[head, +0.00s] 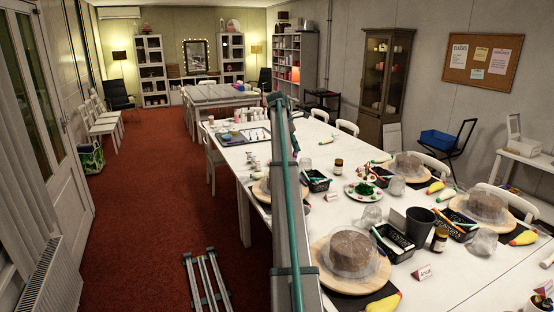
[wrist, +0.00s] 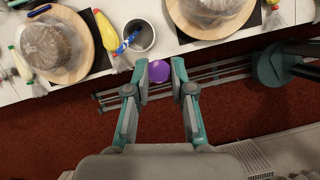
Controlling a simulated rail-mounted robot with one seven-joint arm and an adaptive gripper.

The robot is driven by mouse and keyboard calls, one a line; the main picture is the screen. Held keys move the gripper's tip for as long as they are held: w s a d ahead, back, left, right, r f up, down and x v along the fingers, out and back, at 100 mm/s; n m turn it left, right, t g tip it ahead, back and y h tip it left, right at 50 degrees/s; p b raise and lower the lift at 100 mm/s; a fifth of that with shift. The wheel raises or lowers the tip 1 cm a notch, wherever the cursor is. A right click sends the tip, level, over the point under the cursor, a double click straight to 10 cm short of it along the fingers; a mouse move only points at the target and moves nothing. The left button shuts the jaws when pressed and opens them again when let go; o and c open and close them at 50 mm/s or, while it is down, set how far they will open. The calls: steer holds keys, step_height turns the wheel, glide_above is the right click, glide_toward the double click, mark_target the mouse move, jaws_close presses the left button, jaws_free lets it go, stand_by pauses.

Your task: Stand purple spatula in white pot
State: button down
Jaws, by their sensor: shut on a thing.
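In the wrist view, my gripper (wrist: 160,75) is shut on the purple spatula (wrist: 159,71). Only a rounded purple part shows between the fingertips; the rest of it is hidden or foreshortened. It is held over the red floor, just outside the table edge. The white pot (wrist: 151,38) stands on the table a little above and left of the fingertips in the picture, apart from the spatula. A blue-handled tool (wrist: 127,42) reaches to its left rim. I cannot make out my gripper, the spatula or the white pot in the head view.
Covered cakes on wooden turntables (wrist: 86,58) flank the pot. A yellow-tipped bag (wrist: 106,30) lies left of it. In the head view, the white table (head: 440,283) is crowded with black baskets (head: 397,250) and a black cup (head: 419,226); red carpet (head: 130,240) is clear at left.

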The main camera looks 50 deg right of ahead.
steer(key=w+d+r+n+t+h, duration=0.2)
steer(key=d+r+n+t+h, duration=0.1)
steer(key=d+n, duration=0.4)
steer(key=shift+r+t+h, duration=0.2)
steer(key=shift+t+h, duration=0.1)
steer(key=shift+t, duration=0.6)
step_height(320, 180, down, 27)
steer(key=b, duration=0.8)
steer(key=shift+f, duration=0.2)
stand_by(1.0)
